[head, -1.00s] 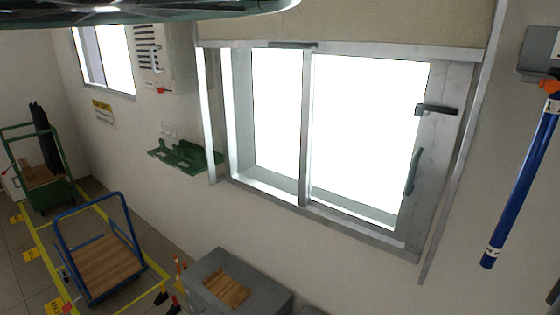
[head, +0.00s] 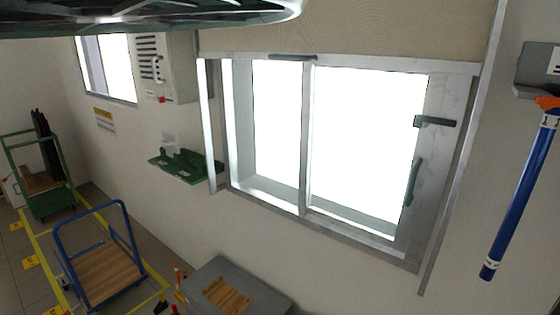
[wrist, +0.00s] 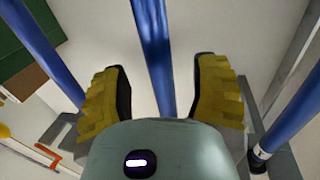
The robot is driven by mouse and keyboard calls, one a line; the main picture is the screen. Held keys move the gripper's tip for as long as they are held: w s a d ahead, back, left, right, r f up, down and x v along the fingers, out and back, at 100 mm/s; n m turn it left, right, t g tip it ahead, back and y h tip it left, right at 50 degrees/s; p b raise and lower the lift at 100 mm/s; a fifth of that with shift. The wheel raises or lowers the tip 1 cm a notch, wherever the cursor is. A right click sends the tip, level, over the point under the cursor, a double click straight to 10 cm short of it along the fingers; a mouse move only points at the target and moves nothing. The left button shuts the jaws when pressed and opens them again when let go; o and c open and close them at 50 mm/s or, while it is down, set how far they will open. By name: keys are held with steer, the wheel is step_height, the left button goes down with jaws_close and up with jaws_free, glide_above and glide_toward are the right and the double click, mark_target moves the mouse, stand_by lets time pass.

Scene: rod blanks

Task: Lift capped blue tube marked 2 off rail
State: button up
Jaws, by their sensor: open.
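My gripper (wrist: 160,92) shows in the wrist view with its two yellow padded fingers wide apart. A blue tube (wrist: 153,50) runs down the picture between the fingers, with a gap on each side; its lower part is hidden behind my gripper's body. I cannot tell its depth or read a number on it. In the head view, a blue tube (head: 515,205) hangs tilted at the far right under a grey bracket (head: 537,70). It has an orange piece at its top, a white label that seems to read 1, and a white band near its bottom. My gripper is outside the head view.
In the wrist view, other blue tubes stand left (wrist: 52,45) and right (wrist: 305,105), close outside the fingers. The head view shows a window (head: 305,140), a green wall shelf (head: 182,168), a grey cabinet (head: 265,290) and a blue cart (head: 100,270) on the left.

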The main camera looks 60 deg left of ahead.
steer(key=shift+w+a+p, duration=0.2)
steer(key=shift+w+p, duration=0.45)
steer(key=shift+w, duration=0.4)
steer(key=shift+d, duration=0.1)
jaws_close()
